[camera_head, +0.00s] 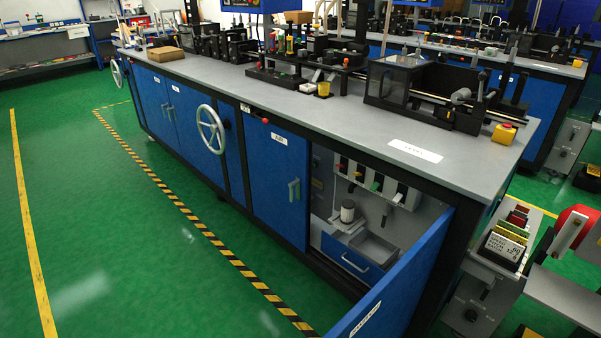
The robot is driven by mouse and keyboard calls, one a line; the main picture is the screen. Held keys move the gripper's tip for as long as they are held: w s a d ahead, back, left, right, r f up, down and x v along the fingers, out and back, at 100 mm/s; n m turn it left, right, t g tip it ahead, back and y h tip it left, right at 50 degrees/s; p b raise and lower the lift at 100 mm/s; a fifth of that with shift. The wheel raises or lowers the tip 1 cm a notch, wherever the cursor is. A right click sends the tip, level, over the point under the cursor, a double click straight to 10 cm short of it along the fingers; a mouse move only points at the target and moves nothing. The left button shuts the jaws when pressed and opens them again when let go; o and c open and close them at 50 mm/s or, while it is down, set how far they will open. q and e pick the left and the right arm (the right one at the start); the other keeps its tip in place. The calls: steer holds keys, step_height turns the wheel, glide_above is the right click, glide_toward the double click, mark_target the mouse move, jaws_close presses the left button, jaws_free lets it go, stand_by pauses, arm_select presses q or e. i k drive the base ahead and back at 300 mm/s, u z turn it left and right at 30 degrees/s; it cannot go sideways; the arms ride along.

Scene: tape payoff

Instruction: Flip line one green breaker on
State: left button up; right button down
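A row of breakers (358,176) with coloured levers is mounted high inside the open cabinet of the long bench. A green-levered breaker (376,185) is in the row, to the right of red and yellow ones. The levers are too small to tell whether they are on or off. The open blue cabinet door (395,285) swings out toward the front right, leaving the breakers visible. Neither of my grippers is in view.
Below the breakers are a white cylinder (347,211), a grey tray (374,247) and a blue drawer front (350,262). A closed blue door (275,190) is left of the opening. The green floor (130,240) in front is clear, with striped tape (185,210).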

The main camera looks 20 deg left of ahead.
mark_target(376, 185)
steer(key=u, duration=0.1)
steer(key=i, duration=0.1)
steer(key=k, duration=1.3)
steer(key=u, duration=0.2)
steer(key=i, duration=0.35)
steer(key=u, duration=1.1)
steer(key=i, duration=1.85)
steer(key=z, duration=0.55)
steer(key=i, duration=1.3)
steer(key=z, duration=1.25)
steer(key=i, duration=0.15)
steer(key=z, duration=0.05)
